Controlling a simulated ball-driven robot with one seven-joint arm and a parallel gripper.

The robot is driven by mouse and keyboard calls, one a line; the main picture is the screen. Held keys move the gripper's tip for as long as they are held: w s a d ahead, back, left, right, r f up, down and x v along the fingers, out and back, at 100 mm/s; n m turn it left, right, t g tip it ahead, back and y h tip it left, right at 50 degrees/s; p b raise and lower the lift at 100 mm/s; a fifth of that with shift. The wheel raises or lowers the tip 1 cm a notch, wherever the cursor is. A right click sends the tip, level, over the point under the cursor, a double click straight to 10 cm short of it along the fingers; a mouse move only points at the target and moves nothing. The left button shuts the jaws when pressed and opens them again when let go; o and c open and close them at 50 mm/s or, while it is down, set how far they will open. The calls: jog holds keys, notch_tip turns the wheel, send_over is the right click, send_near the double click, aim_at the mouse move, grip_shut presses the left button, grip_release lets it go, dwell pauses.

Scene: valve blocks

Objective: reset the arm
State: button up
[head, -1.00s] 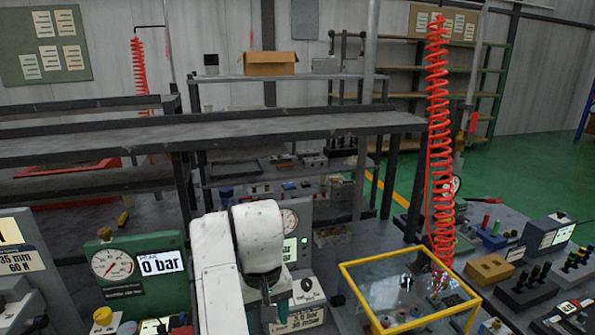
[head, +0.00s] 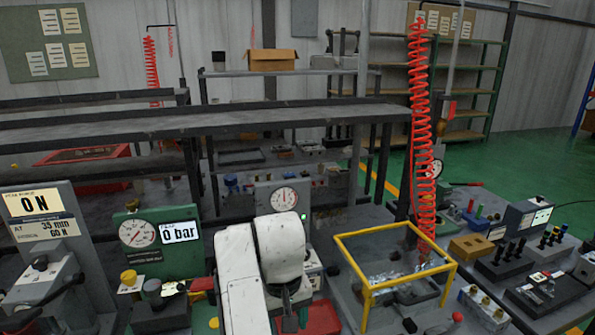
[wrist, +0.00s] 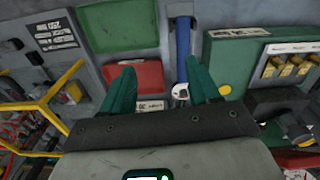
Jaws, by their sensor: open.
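My gripper (wrist: 160,90) shows in the wrist view with its two green fingers spread wide apart and nothing between them. Beyond the fingers lie a red tray (wrist: 137,80) and a blue bar with a white round end (wrist: 181,60); I cannot tell how far they are from the fingertips. In the head view my white arm (head: 262,262) stands at the lower middle, and the gripper's fingers are not clearly visible there.
A yellow-framed clear box (head: 395,258) stands right of my arm. A red coiled hose (head: 420,130) hangs at the right. A long shelf (head: 200,122) crosses behind.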

jog(key=s+d+f+m, duration=0.1)
jog(key=s+d+f, duration=0.35)
jog(key=d, duration=0.35)
jog(key=s+d+f+m+h, duration=0.1)
jog(key=s+d+f, duration=0.2)
jog(key=d+f, duration=0.35)
jog(key=s+d+f+m, duration=0.1)
jog(key=s+d+f, duration=0.3)
jog(key=d, duration=0.5)
jog(key=s+d+f+m, duration=0.1)
jog(key=s+d, duration=0.2)
jog(key=s, duration=0.9)
jog(key=s+d+f+y, duration=0.1)
jog(key=s+d, duration=0.2)
jog(key=s, duration=0.9)
jog(key=shift+s+f+m+t, duration=0.15)
jog(key=shift+f+m+t, duration=0.1)
jog(key=shift+m+t, duration=0.15)
jog(key=shift+d, duration=0.1)
